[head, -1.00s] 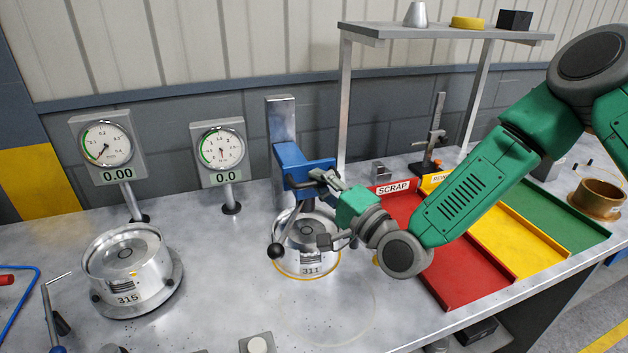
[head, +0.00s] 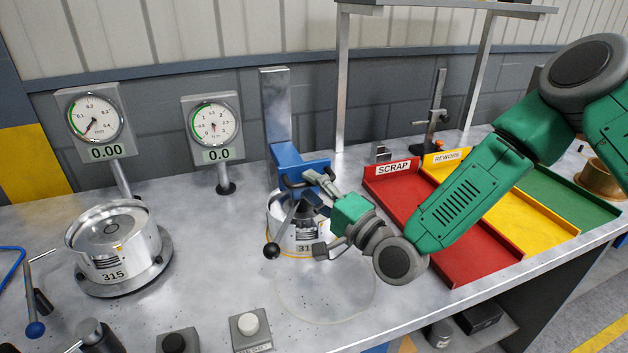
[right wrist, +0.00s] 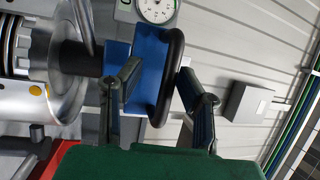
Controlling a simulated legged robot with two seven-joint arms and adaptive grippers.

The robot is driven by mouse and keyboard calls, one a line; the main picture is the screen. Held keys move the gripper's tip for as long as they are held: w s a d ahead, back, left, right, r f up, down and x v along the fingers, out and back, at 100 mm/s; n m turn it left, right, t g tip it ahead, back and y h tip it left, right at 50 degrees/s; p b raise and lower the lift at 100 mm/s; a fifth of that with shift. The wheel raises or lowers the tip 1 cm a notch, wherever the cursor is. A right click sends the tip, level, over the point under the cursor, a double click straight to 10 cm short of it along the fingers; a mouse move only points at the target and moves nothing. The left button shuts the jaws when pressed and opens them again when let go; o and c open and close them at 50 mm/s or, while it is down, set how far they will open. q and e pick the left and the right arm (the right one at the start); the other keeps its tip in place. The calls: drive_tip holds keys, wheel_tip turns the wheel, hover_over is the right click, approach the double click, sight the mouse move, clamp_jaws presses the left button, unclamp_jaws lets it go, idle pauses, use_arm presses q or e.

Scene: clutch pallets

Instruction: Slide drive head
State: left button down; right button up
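The blue drive head (head: 300,165) sits on an upright silver column (head: 276,110), with a black-knobbed lever (head: 271,250) hanging in front. Under it stands a metal clutch pallet, its label partly hidden and starting 31 (head: 284,235). My right gripper (head: 322,218) is at the front right of the drive head, with its fingers spread. In the right wrist view the blue body with a thick black rim (right wrist: 165,75) lies between and behind the open fingers (right wrist: 165,95). Whether a finger touches the rim, I cannot tell. My left gripper is out of view.
Red scrap (head: 455,265), yellow rework (head: 545,235) and green (head: 580,200) trays lie at right under my arm. A button box (head: 250,328) stands at the front. Bare bench lies between the pallets.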

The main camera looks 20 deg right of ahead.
drive_tip(key=shift+r, duration=0.3)
drive_tip(key=shift+f, duration=0.1)
drive_tip(key=v, duration=1.2)
drive_tip(key=shift+f, duration=0.1)
